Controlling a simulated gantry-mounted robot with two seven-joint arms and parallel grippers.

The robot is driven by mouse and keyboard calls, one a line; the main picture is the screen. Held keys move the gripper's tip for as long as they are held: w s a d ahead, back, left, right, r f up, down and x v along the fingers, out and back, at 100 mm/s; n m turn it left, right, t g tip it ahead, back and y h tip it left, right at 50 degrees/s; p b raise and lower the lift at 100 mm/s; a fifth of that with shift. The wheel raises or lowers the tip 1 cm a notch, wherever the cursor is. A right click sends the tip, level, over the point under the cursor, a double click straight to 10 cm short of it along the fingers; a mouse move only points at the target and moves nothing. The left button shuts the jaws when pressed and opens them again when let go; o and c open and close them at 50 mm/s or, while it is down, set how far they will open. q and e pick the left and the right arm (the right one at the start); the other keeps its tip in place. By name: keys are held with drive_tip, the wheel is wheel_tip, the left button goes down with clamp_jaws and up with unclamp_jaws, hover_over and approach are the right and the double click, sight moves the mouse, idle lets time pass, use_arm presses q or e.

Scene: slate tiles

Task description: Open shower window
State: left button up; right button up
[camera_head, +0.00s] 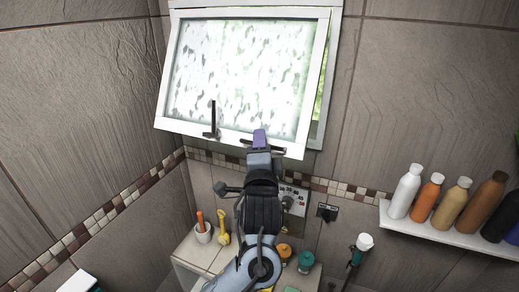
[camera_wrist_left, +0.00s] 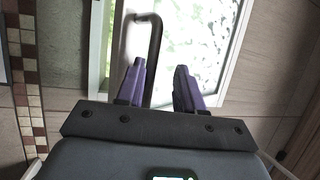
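The shower window is a white-framed sash (camera_head: 232,138) with frosted, speckled glass (camera_head: 240,75). It stands ajar, its lower edge tilted out from the outer frame (camera_head: 327,70), with greenery showing in the gap at right. A dark upright handle (camera_head: 213,120) sits on the lower rail. My left gripper (camera_head: 259,138), with purple fingers, is at the lower rail, right of that handle. In the left wrist view the gripper (camera_wrist_left: 160,85) is open, and a grey bar handle (camera_wrist_left: 152,60) shows between the fingers, close to the left one. Contact cannot be told. My right gripper is not in view.
A white shelf (camera_head: 435,233) with several bottles is on the right wall. Below the window, a ledge (camera_head: 190,253) holds a white cup (camera_head: 203,234), a yellow item (camera_head: 223,238) and jars. A shower head (camera_head: 364,242) stands low right of my arm.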

use_arm(q)
drive_tip(key=shift+o, duration=0.5)
drive_tip(key=shift+r, duration=0.25)
drive_tip(key=shift+f, duration=0.15)
drive_tip(key=shift+f, duration=0.15)
drive_tip(key=s+f+b, duration=0.1)
drive_tip(key=s+b, duration=0.2)
drive_tip(key=s, duration=0.7)
drive_tip(key=shift+s+f+b, duration=0.3)
drive_tip(key=shift+f+b, duration=0.05)
drive_tip(key=shift+f, duration=0.05)
